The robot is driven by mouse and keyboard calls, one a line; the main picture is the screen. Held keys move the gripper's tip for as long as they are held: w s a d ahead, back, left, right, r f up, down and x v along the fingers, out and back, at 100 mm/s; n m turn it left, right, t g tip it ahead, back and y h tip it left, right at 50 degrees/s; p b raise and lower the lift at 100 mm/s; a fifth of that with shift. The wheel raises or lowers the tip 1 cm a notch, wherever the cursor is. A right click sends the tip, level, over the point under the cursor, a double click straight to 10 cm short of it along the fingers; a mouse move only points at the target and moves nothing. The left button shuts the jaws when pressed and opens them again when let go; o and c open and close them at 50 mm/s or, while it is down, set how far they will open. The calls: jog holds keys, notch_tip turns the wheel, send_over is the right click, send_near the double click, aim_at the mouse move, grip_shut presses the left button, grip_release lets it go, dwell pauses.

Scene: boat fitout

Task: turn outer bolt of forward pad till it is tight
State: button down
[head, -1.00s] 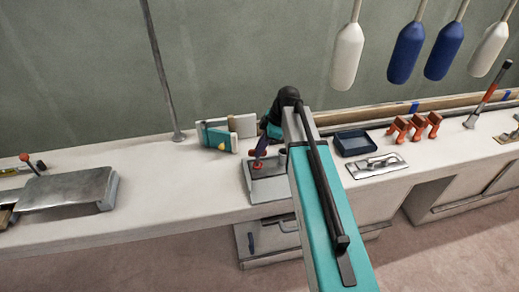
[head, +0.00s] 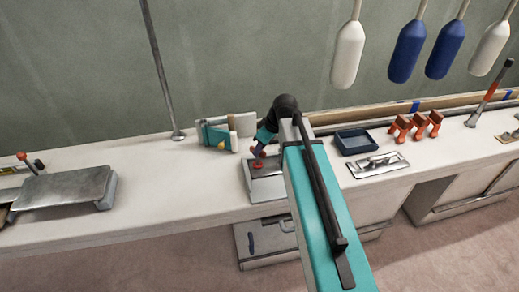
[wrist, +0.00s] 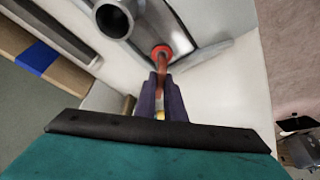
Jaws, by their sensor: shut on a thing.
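The pad is a grey metal plate (head: 262,190) on the white bench in the head view, and it also shows in the wrist view (wrist: 200,30). A red round collar (wrist: 162,52) sits on the plate, and it also shows in the head view (head: 257,165). An orange-brown shaft (wrist: 161,68) runs from the collar to my gripper (wrist: 160,82). The dark purple fingers are shut on this shaft. The bolt under the collar is hidden, and I cannot tell how far it is in.
A grey open tube (wrist: 115,18) stands close beside the fingers in the wrist view. A teal and white clamp-like block (head: 215,135) is behind the pad. A blue tray (head: 354,142), a trowel-like tool (head: 377,165) and orange clamps (head: 402,127) lie to the right.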

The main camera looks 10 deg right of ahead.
jog(key=shift+r+m, duration=0.2)
jog(key=shift+m, duration=0.5)
jog(key=shift+w+t, duration=0.1)
jog(key=shift+t, duration=0.2)
jog(key=c, duration=1.8)
grip_release()
jog(key=shift+c, duration=0.2)
jog(key=shift+s, duration=0.2)
jog(key=b+v, duration=0.1)
jog(key=v, duration=1.2)
jog(key=shift+a+r, duration=0.15)
jog(key=shift+r, duration=0.2)
